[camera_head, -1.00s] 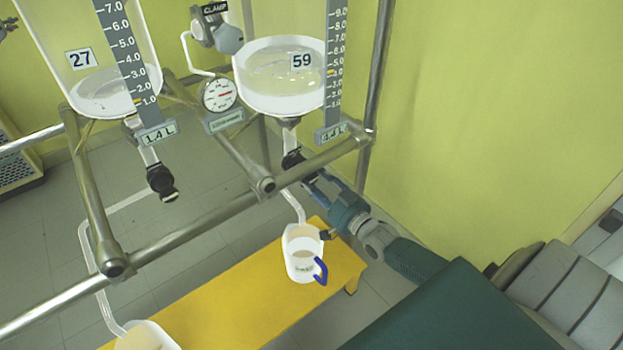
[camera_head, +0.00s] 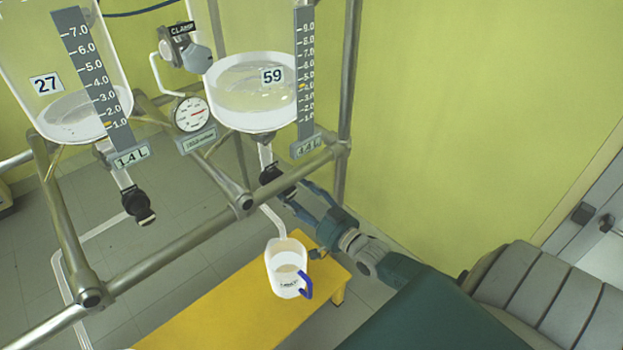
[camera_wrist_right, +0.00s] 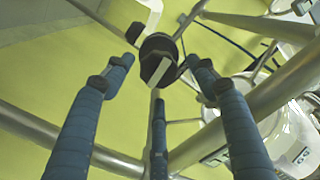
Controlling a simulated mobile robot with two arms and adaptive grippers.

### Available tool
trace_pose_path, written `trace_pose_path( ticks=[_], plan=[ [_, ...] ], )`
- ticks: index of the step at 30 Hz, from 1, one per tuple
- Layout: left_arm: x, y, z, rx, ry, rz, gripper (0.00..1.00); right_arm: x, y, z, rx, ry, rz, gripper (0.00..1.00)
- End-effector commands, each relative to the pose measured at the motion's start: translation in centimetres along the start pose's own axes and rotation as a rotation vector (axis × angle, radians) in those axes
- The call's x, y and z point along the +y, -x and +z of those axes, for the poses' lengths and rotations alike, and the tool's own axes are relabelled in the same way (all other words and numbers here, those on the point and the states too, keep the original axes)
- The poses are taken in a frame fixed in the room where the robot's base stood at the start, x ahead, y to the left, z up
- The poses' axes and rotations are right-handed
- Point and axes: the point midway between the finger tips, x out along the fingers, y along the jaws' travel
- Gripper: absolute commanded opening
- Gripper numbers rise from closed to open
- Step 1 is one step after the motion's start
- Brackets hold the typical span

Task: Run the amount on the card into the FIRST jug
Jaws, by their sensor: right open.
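My right gripper (camera_head: 294,194) is open, with its fingers spread just below and right of the black valve (camera_head: 277,179) under reactor 59 (camera_head: 248,100). In the right wrist view the valve's black knob (camera_wrist_right: 158,62) sits ahead between the open fingers; contact cannot be told. Reactor 59 holds clear liquid; its plate (camera_head: 309,146) seems to read 4.4 L. A white jug (camera_head: 283,262) with a blue handle stands below that valve's outlet tube, with some pale content. No card is readable. My left gripper is not in view.
Reactor 27 (camera_head: 75,120), plate 1.4 L, stands at left with its own black valve (camera_head: 138,205). Metal frame rails (camera_head: 180,240) cross in front. A gauge (camera_head: 191,114) hangs between the reactors. The yellow bench (camera_head: 225,312) carries the jug.

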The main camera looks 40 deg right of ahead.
Motion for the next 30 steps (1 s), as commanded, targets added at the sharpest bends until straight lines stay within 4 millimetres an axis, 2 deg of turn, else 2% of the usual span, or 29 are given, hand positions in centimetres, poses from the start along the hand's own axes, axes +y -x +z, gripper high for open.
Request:
trace_pose_path(
  ticks=[1, 6, 12, 18, 30],
  plan=[
    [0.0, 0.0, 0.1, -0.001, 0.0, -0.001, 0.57, 0.1, 1.3, 0.2, -0.004, 0.0, 0.002, 0.57],
    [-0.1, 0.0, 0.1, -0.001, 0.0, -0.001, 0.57, 0.0, 5.0, 0.1, -0.002, 0.0, 0.001, 0.57],
    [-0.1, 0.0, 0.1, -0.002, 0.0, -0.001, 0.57, 0.0, 8.1, -0.1, 0.001, 0.0, 0.0, 0.57],
    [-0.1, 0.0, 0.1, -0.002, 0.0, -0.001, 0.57, 0.0, 9.1, -0.2, 0.004, 0.0, -0.001, 0.57],
    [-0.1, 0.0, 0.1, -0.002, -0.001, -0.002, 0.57, 0.0, 9.1, -0.2, 0.004, 0.0, -0.001, 0.57]
  ],
)
